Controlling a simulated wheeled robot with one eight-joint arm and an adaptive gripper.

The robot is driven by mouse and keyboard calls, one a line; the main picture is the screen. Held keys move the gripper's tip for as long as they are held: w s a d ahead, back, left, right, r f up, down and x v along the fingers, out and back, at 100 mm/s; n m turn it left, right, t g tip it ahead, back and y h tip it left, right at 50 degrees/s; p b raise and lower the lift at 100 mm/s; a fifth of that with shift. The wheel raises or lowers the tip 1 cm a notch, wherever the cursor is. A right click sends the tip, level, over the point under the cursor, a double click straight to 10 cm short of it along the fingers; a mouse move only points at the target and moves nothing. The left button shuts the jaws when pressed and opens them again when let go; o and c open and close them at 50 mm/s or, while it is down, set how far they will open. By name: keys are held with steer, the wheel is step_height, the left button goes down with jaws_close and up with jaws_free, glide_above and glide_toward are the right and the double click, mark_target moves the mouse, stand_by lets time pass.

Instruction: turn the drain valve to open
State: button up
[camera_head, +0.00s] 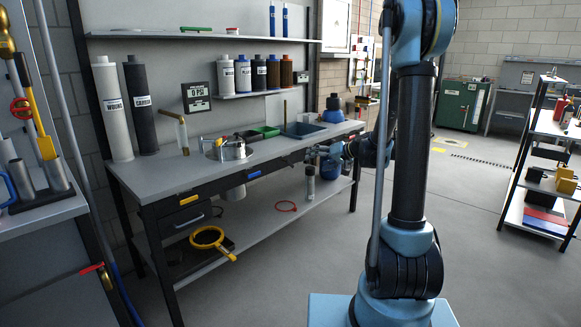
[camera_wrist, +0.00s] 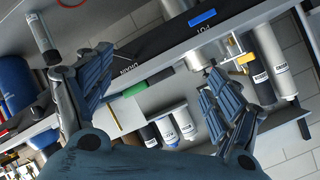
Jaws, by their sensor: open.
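A small valve with a red lever (camera_head: 92,268) and a brass body (camera_head: 106,281) is on the side of the left bench in the head view. It looks like the drain valve, though I see no label on it. The lever slopes slightly, nearly level. My gripper (camera_head: 318,153) is far to the right of it, at the front edge of the middle workbench. In the wrist view my gripper (camera_wrist: 155,75) has its two fingers spread wide with nothing between them. The valve does not show in the wrist view.
The middle workbench (camera_head: 140,178) holds a silver pot (camera_head: 233,150) and tall white (camera_head: 110,110) and black (camera_head: 140,110) tubes. A yellow-handled strainer (camera_head: 208,238) lies on its lower shelf. A loaded shelf rack (camera_head: 508,205) stands right. Open floor (camera_head: 455,260) lies between.

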steer(key=w+a+f+t+y, duration=0.1)
steer(key=w+f+t+y, duration=0.1)
steer(key=w+f, duration=0.5)
steer(key=m+t+y, duration=0.1)
steer(key=t+y, duration=0.1)
glide_toward(290, 163)
steer(key=x, duration=1)
steer(key=shift+w+f, duration=0.2)
steer(key=shift+w, duration=0.4)
steer(key=shift+c, duration=0.5)
steer(key=c, duration=1)
